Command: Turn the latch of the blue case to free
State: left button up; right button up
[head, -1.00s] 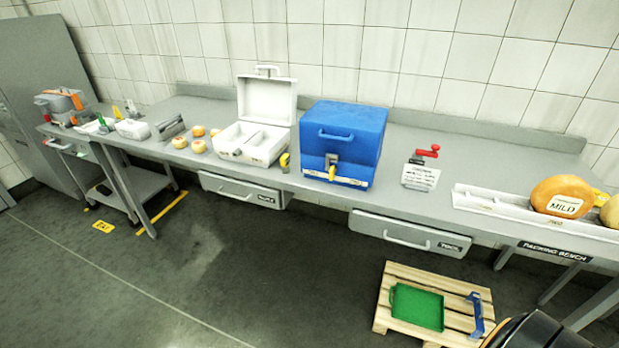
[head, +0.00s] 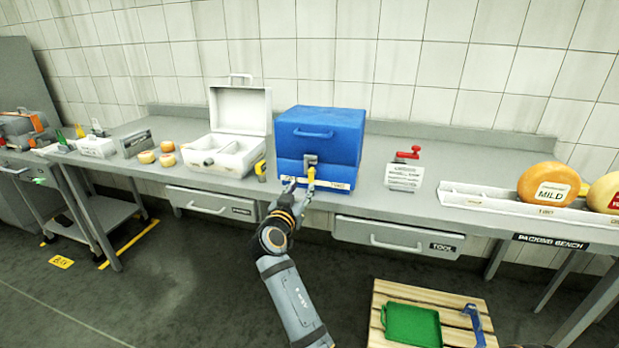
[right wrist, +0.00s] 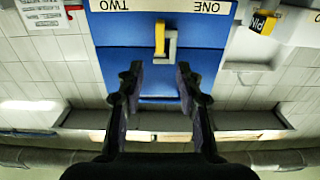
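The blue case (head: 325,133) stands shut on the bench, with a handle high on its front. Its latch (head: 310,167) sits low on the front: a grey bracket with a yellow lever pointing down, towards a pale strip. The latch (right wrist: 162,40) also shows in the upside-down right wrist view, between the words ONE and TWO on the strip. My right gripper (head: 299,189) is just in front of the case. In the right wrist view my right gripper (right wrist: 158,75) is open, its fingers apart around an empty gap, the latch beyond the tips. My left gripper is out of view.
An open white case (head: 240,112) stands left of the blue case, with a small yellow item (head: 260,170) between them. A red-handled crank (head: 405,155) and a white card stand to the right. Drawers (head: 398,237) hang below the bench edge. A pallet (head: 455,305) lies on the floor.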

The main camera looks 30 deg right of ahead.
aim_at(310, 175)
jog(key=p+x, duration=0.1)
jog(key=x, duration=0.8)
jog(key=shift+f, duration=0.1)
grip_shut()
